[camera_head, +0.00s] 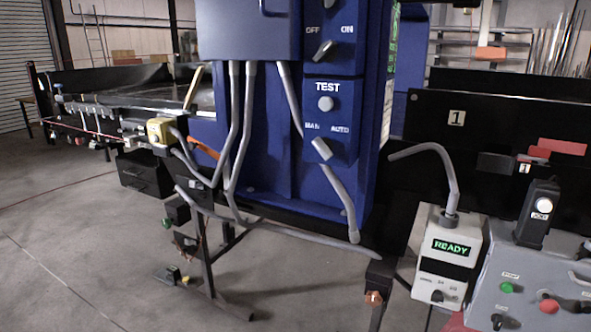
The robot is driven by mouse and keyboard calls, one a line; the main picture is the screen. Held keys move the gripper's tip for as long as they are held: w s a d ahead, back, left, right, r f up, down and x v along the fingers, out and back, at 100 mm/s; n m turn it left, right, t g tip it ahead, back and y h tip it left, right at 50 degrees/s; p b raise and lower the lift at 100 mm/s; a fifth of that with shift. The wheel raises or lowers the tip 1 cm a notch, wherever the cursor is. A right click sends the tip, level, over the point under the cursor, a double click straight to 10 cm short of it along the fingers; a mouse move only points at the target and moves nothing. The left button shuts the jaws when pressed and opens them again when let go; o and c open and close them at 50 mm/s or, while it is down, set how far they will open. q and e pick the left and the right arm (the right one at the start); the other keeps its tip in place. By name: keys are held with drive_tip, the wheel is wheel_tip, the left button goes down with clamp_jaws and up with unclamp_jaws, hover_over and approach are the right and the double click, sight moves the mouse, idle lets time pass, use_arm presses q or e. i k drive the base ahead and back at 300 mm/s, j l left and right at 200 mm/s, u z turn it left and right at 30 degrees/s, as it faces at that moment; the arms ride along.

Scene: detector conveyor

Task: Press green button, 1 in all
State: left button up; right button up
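A small round green button (506,288) sits on the sloped face of a grey control box (535,275) at the lower right. A red button (548,304) is to its right on the same face, and a black knob (497,321) is below it. Nothing covers the green button. Neither of my grippers shows in the head view.
A white box with a lit READY display (453,248) stands left of the control box. A black unit with a white round button (543,205) rises behind it. A blue cabinet (270,150) with grey conduits fills the middle. Open concrete floor (70,240) lies at left.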

sight(507, 287)
drive_tip(key=z, duration=1.6)
